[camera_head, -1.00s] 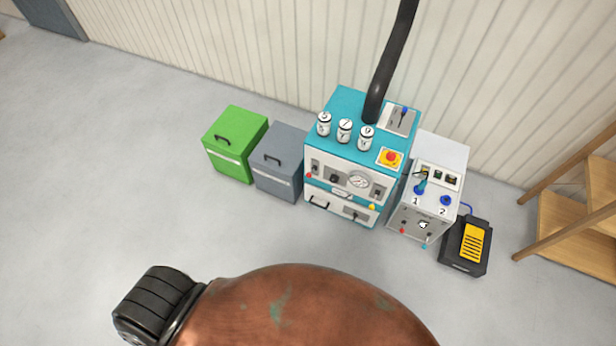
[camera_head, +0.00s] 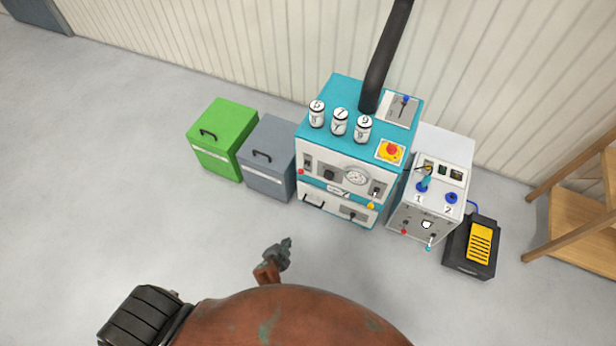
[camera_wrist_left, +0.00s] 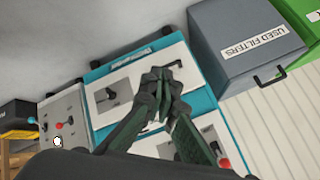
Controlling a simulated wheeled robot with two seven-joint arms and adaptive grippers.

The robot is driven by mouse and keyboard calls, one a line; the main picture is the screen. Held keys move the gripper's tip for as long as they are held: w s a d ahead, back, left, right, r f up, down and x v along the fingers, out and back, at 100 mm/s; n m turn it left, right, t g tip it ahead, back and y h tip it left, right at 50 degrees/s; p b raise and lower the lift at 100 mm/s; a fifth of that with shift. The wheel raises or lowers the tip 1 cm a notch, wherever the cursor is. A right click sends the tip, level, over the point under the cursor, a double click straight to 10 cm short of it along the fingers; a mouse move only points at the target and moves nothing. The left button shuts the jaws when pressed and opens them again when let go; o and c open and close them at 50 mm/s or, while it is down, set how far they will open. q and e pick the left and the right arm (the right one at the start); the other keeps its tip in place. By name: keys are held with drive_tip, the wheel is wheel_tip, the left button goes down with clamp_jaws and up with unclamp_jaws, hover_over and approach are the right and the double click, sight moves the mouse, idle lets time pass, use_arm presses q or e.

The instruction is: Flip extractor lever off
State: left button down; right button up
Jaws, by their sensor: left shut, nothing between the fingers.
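The teal machine (camera_head: 345,152) stands against the wall with a black hose rising from its top. A lever with a blue tip (camera_head: 405,101) stands on a pale plate on its top, right of the hose; it looks like the extractor lever, though no label is readable. My left gripper (camera_head: 287,243) is shut and empty, above the floor in front of the machine and well apart from the lever. In the left wrist view the shut fingers (camera_wrist_left: 160,80) overlap the machine's front (camera_wrist_left: 112,95), hiding part of it. My right gripper is not in view.
A grey bin (camera_head: 268,160) marked "USED FILTERS" in the left wrist view and a green bin (camera_head: 222,140) stand left of the machine. A white control box (camera_head: 433,190), a black-and-yellow unit (camera_head: 472,247) and wooden shelving (camera_head: 575,215) stand right. The floor in front is clear.

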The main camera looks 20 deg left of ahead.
sight(304, 168)
use_arm(q)
drive_tip(key=w+d+r+m+t+y+b, duration=0.1)
drive_tip(key=w+r+t+b, duration=0.2)
drive_tip(key=w+r, duration=0.4)
drive_tip(key=w+d+r+t+y+b, duration=0.1)
drive_tip(key=w+r+t+b, duration=0.2)
drive_tip(key=w+r, duration=0.4)
wheel_tip(304, 168, up, 8)
drive_tip(key=shift+d+r+m, duration=0.15)
drive_tip(key=shift+d+m, duration=0.2)
drive_tip(key=shift+m, duration=0.05)
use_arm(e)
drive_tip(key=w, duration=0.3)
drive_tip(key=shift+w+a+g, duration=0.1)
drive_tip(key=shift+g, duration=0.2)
